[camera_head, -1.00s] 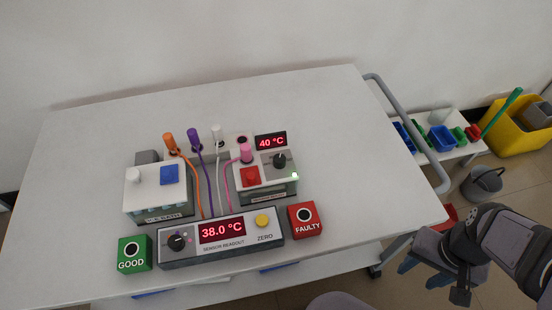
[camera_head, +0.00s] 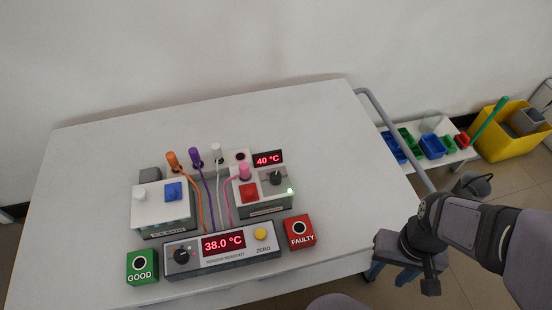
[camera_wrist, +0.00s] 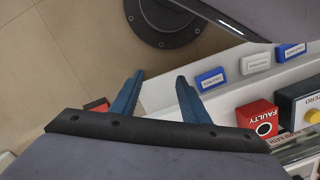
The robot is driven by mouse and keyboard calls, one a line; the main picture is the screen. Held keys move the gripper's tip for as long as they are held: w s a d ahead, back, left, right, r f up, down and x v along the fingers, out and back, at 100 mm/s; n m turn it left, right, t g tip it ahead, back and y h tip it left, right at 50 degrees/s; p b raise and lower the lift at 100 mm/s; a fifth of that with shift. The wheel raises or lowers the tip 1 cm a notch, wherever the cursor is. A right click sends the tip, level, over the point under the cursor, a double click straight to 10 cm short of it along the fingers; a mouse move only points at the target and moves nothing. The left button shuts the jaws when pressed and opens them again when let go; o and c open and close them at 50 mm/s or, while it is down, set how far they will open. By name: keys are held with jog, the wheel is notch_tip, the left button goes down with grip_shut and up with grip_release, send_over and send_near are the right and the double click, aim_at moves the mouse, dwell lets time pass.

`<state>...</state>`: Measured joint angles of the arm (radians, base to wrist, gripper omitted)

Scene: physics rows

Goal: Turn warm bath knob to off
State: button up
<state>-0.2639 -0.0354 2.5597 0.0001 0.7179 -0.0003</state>
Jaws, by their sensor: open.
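The warm bath (camera_head: 262,205) is a white-topped box at the middle of the table in the head view, with a black knob (camera_head: 276,179) on its top right. A red block (camera_head: 249,192) sits left of the knob, and a green light is lit at its right corner. A display (camera_head: 268,159) behind it reads 40 °C. My gripper (camera_head: 372,272) is off the table's right front edge, well right of the bath. In the wrist view its blue fingers (camera_wrist: 158,95) are apart with nothing between them. The knob is not in the wrist view.
The sensor readout (camera_head: 222,246) shows 38.0 °C in front of the bath. A red FAULTY box (camera_head: 299,231) stands nearest my gripper; a green GOOD box (camera_head: 142,267) is at left. Upright colored probes with cables stand behind. A grey rail (camera_head: 395,138) edges the table's right side.

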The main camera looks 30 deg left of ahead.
jog(key=s+a+r+n+g+h+p, duration=0.1)
jog(key=s+a+r+n+p, duration=0.1)
jog(key=a+r+n+p, duration=0.35)
notch_tip(320, 180, up, 8)
jog(key=m+t+y+p, duration=0.2)
jog(key=m+p, duration=0.2)
jog(key=p, duration=0.4)
send_over(276, 175)
jog(key=shift+w+a+r, duration=0.15)
jog(key=shift+a, duration=0.1)
jog(key=shift+r+m, duration=0.15)
jog(key=shift+m, duration=0.6)
jog(key=shift+s+d+m+h, duration=0.1)
jog(key=shift+d+m+h, duration=0.05)
jog(key=shift+m, duration=0.55)
jog(key=shift+s+d+m+h, duration=0.1)
jog(key=shift+d+m+h, duration=0.05)
jog(key=shift+m, duration=0.55)
jog(key=shift+f+p, duration=0.4)
jog(key=shift+f, duration=3.3)
